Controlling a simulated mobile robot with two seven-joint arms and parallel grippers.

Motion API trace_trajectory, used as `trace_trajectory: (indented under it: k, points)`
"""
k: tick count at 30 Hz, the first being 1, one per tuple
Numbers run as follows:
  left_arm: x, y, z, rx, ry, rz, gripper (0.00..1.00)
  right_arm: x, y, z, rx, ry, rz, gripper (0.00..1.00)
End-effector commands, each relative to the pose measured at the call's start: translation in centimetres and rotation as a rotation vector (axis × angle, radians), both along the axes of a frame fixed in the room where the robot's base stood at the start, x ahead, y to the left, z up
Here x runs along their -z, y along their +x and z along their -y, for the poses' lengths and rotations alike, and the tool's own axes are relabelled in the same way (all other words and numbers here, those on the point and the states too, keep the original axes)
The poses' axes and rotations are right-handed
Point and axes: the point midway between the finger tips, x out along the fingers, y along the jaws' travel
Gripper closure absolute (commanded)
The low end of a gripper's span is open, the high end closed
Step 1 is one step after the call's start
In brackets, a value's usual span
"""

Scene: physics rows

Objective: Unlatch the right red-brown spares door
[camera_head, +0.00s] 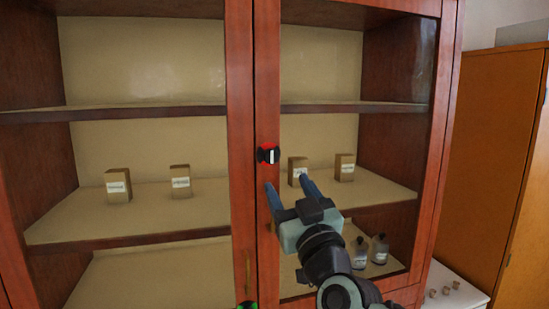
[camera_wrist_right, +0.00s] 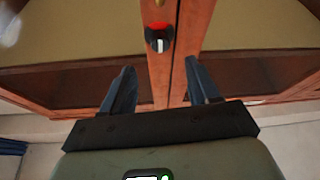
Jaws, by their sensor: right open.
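The right red-brown spares door (camera_head: 265,75) is a glazed door, shut beside the left door (camera_head: 238,75). Its small latch (camera_head: 268,154) is black and red with a white bar, on the stile near the seam between the doors. My right gripper (camera_head: 286,183) is open and empty, just below and right of the latch in the head view. In the right wrist view the latch (camera_wrist_right: 159,39) lies ahead, beyond the two open fingers (camera_wrist_right: 159,68) and apart from them. A brass handle (camera_wrist_right: 159,3) is cut off at that view's top edge. My left gripper is not in view.
Behind the glass, small labelled boxes (camera_head: 118,185) stand on the middle shelf and bottles (camera_head: 379,249) stand lower right. A brass handle (camera_head: 248,271) is on the left door. An orange-brown cabinet (camera_head: 495,150) stands at right. A small green-edged dark thing (camera_head: 247,305) shows at the bottom edge.

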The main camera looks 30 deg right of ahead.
Motion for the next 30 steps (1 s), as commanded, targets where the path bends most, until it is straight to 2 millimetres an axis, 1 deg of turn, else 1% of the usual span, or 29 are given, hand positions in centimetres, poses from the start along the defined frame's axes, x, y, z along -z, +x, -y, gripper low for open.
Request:
trace_trajectory:
  k: [1,6,9,12,17,25,26,27,29,30]
  points:
    - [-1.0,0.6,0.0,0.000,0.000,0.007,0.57,-0.9,1.3,0.2,-0.001,0.003,0.001,0.40]
    - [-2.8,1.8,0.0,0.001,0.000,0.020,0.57,-2.3,4.5,0.7,-0.001,0.003,0.001,0.40]
    - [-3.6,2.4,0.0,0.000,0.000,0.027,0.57,-2.8,5.9,1.0,0.000,0.003,0.002,0.40]
    - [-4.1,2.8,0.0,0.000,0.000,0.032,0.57,-3.2,7.0,1.2,-0.001,0.002,0.001,0.40]
    - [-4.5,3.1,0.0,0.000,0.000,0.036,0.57,-3.3,7.8,1.4,0.000,0.000,0.000,0.40]
    - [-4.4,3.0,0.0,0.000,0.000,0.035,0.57,-3.2,7.9,1.4,0.000,0.000,-0.001,0.40]
    - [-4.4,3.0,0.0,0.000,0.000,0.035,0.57,-3.2,7.9,1.4,0.000,0.000,-0.001,0.46]
    - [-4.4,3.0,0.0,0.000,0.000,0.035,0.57,-3.2,7.9,1.4,0.000,0.000,-0.001,0.59]
    - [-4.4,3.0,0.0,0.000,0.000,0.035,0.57,-3.2,7.9,1.4,0.000,0.000,-0.001,0.79]
    - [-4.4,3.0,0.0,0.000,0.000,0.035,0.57,-3.2,7.9,1.4,0.000,0.000,-0.001,0.92]
